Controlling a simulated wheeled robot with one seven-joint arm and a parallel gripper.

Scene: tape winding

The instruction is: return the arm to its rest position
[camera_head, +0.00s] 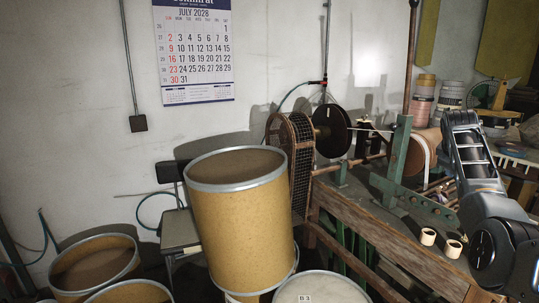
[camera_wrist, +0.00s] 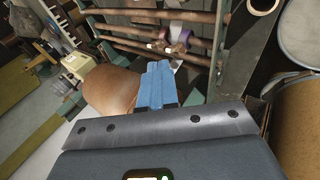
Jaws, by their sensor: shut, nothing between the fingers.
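My gripper (camera_wrist: 155,70) shows in the wrist view as two blue fingers pressed together. It is shut and holds nothing. Past the fingertips are brown rollers on a frame and a brown rounded surface. In the head view my arm rises at the right edge, over the right end of the winding bench (camera_head: 385,228). I cannot make out the fingers in that view.
Two small tape rolls (camera_head: 428,237) (camera_head: 453,249) stand on the bench near my arm. A tall fibre drum (camera_head: 240,220) stands left of the bench, with more drums (camera_head: 100,262) on the floor. A green upright (camera_head: 400,150) and a black disc (camera_head: 332,130) rise from the bench.

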